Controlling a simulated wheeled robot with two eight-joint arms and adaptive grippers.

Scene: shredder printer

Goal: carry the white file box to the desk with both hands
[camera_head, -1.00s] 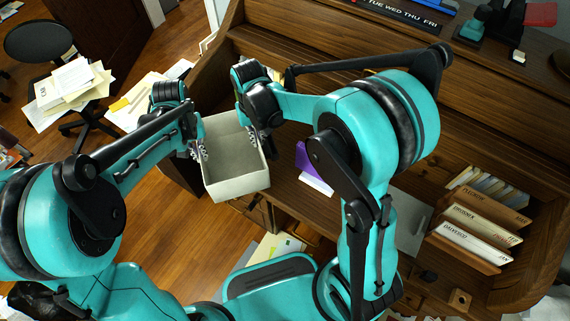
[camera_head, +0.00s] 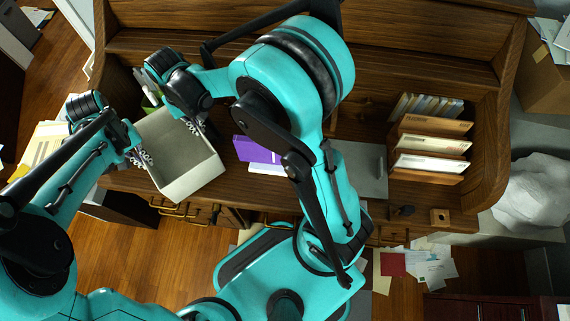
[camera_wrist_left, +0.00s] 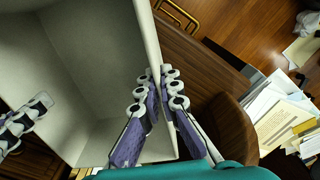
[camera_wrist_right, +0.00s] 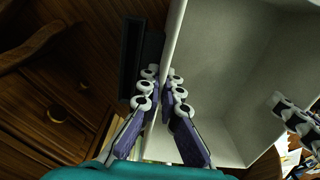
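The white file box (camera_head: 180,165) is open-topped and empty inside, held between my two grippers over the left part of the wooden desk (camera_head: 345,205) in the head view. My left gripper (camera_head: 137,150) is shut on its left wall; in the left wrist view the fingers (camera_wrist_left: 160,95) pinch the wall from both sides. My right gripper (camera_head: 196,124) is shut on the opposite wall; in the right wrist view the fingers (camera_wrist_right: 162,95) straddle that wall (camera_wrist_right: 175,45). Whether the box bottom touches the desk is hidden.
A purple folder (camera_head: 254,150) with white papers lies right of the box. A grey flat panel (camera_head: 365,168) and an organizer with labelled wooden dividers (camera_head: 432,145) stand further right. Papers (camera_head: 425,265) lie on the floor at lower right.

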